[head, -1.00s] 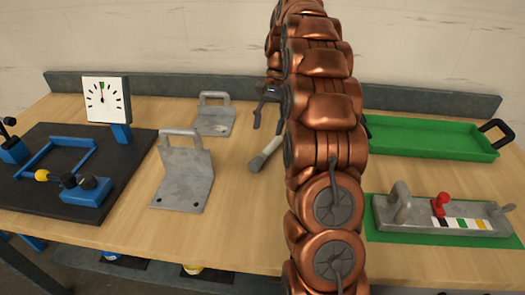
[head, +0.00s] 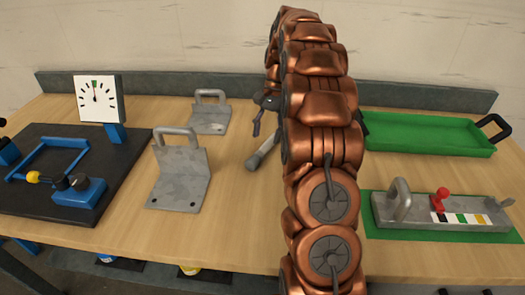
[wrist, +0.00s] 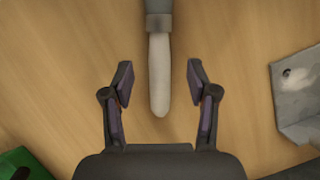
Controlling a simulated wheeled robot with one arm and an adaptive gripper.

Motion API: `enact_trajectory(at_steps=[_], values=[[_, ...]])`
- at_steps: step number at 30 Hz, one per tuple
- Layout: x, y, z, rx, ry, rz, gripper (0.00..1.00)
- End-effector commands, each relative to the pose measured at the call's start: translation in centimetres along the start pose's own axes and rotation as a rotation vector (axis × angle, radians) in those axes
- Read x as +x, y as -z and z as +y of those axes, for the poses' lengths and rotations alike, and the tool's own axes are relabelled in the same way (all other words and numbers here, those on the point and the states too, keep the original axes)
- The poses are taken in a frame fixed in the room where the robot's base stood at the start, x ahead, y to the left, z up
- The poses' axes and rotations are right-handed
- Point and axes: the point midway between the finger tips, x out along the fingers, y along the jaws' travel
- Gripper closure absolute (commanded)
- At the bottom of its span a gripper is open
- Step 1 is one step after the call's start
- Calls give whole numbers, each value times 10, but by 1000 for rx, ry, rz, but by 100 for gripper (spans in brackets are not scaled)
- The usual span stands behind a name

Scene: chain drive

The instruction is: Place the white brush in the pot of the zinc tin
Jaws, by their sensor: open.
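The brush (head: 261,153) lies on the wooden bench beside my arm, its white end partly hidden by the arm. In the wrist view its white rounded part (wrist: 159,80) points down toward my palm, with a grey collar above it. My gripper (wrist: 160,74) is open and empty, with one finger on each side of the white part and gaps on both sides. In the head view only part of my gripper (head: 257,122) shows behind the arm. I cannot identify a zinc tin or its pot in these views.
Grey metal brackets (head: 180,178) with handles stand left of the brush. A black board (head: 118,160) with a dial gauge (head: 98,98) is farther left. A green tray (head: 425,132) and a grey fixture (head: 440,212) are on the right. Bare wood lies in front of the brush.

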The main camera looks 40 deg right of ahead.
Motion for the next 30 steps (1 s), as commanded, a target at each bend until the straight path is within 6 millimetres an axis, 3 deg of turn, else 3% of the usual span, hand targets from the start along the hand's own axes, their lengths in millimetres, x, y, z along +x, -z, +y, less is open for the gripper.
enact_trajectory(at_steps=[12,20,30], values=[[36,-2,1,-2,-3,-4,41],[38,-2,1,-2,-1,-1,42],[37,-2,1,-2,-1,0,78]])
